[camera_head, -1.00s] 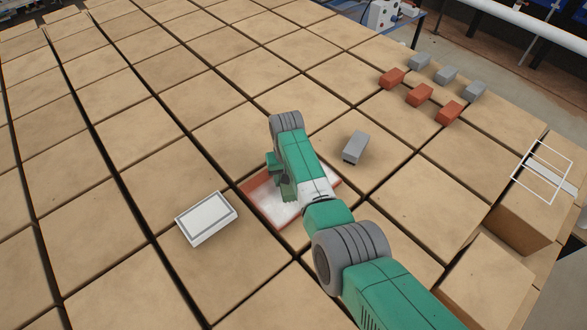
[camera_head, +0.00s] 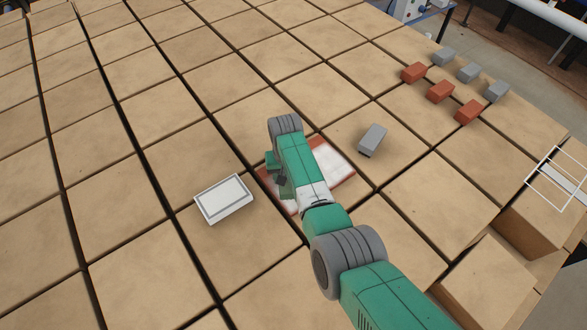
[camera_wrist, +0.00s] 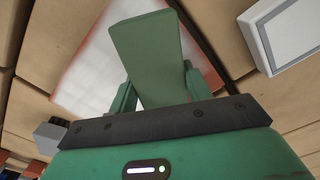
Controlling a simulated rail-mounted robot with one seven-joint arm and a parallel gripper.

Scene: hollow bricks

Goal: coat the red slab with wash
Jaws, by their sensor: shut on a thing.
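The red slab (camera_head: 348,174) lies flat on the tiled surface beneath my arm. White wash covers much of its top, with red showing along the edges. In the wrist view the slab (camera_wrist: 82,70) is whitish with reddish, smeared borders. My gripper (camera_head: 283,183) is over the slab's left part and hides some of it. In the wrist view its fingers (camera_wrist: 155,92) are shut on a flat green tool (camera_wrist: 147,50), which points out over the slab. The tool's far end overlaps the slab; I cannot tell whether it touches.
A white tray (camera_head: 205,211) with a grey-edged top lies left of the slab. A grey brick (camera_head: 372,138) lies to its right. Several red bricks (camera_head: 440,92) and grey bricks (camera_head: 469,73) stand at the far right. Tiles at the left are clear.

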